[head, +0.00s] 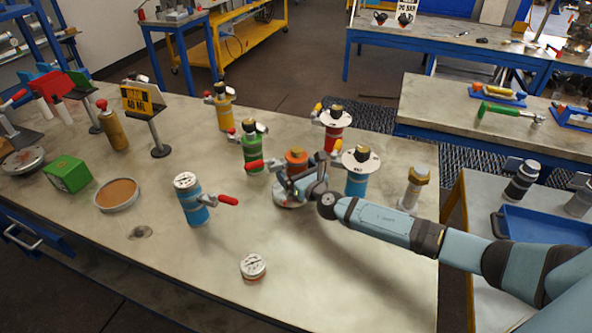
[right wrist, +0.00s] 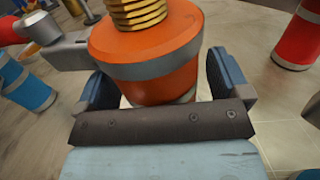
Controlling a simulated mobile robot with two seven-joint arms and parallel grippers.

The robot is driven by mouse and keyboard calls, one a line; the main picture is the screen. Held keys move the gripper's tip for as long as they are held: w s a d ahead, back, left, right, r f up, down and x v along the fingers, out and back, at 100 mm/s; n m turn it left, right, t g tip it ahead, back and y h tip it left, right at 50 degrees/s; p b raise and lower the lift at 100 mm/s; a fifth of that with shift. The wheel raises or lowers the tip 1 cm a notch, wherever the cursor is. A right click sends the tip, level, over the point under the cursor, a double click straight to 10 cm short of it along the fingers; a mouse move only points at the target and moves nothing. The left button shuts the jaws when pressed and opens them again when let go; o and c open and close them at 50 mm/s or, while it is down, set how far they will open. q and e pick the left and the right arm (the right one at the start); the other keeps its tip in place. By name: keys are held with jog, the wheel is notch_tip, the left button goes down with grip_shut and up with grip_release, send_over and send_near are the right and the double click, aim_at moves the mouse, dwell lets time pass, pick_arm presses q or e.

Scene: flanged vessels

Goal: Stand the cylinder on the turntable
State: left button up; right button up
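The orange cylinder (head: 296,158), with a brass threaded top, stands upright at the table's middle, with a red-handled grey fitting at its left. In the right wrist view the orange cylinder (right wrist: 145,50) fills the middle. My right gripper (head: 297,184) is low at the cylinder. In the right wrist view my right gripper (right wrist: 160,88) has a blue finger on each side of it, with narrow gaps showing, so it looks open. A pale round base shows under the cylinder, partly hidden. A brown-topped round disc with a metal rim (head: 117,194), likely the turntable, lies bare at the left. My left gripper is not in view.
A green vessel (head: 253,152), a blue flanged vessel (head: 357,183) and a red flanged vessel (head: 333,135) stand close around. The front right tabletop is clear.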

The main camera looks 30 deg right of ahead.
jog(key=shift+r, duration=0.1)
jog(key=shift+r+p, duration=0.25)
jog(key=shift+p, duration=0.05)
jog(key=s+d, duration=0.1)
jog(key=s, duration=1.1)
jog(key=shift+f, duration=0.15)
jog(key=shift+d, duration=0.1)
